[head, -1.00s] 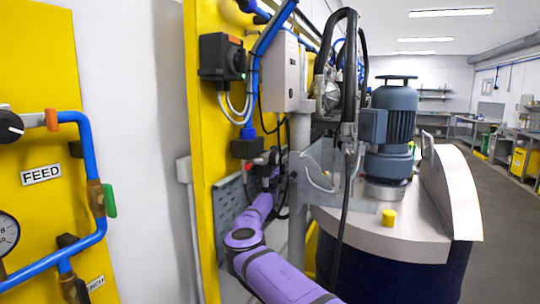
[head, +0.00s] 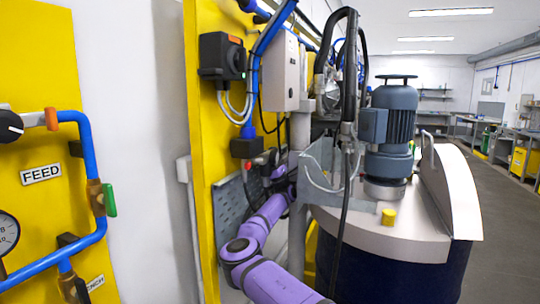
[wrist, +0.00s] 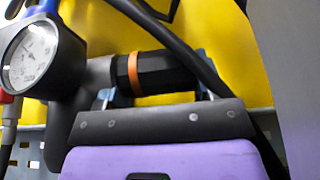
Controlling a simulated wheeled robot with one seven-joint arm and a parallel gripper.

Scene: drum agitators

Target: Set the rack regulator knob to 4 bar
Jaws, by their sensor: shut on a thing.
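The regulator knob (wrist: 168,72), black and ribbed with an orange ring, lies sideways on a dark grey regulator body (wrist: 88,76) in the wrist view. A round white pressure gauge (wrist: 32,55) is at the left; its scale is too blurred to read. My gripper (wrist: 158,80) is shut on the knob, with parts of its fingers showing at either side. Its purple and dark housing covers the lower middle of the picture. In the head view my purple arm reaches behind the grey post, where the knob and fingertips cannot be made out.
A dark hose (wrist: 180,45) crosses close above the knob. In the head view a grey post (head: 299,190), hanging black cables (head: 345,165) and a drum with a motor (head: 392,120) stand right of my arm. A yellow panel (head: 205,130) is at its left.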

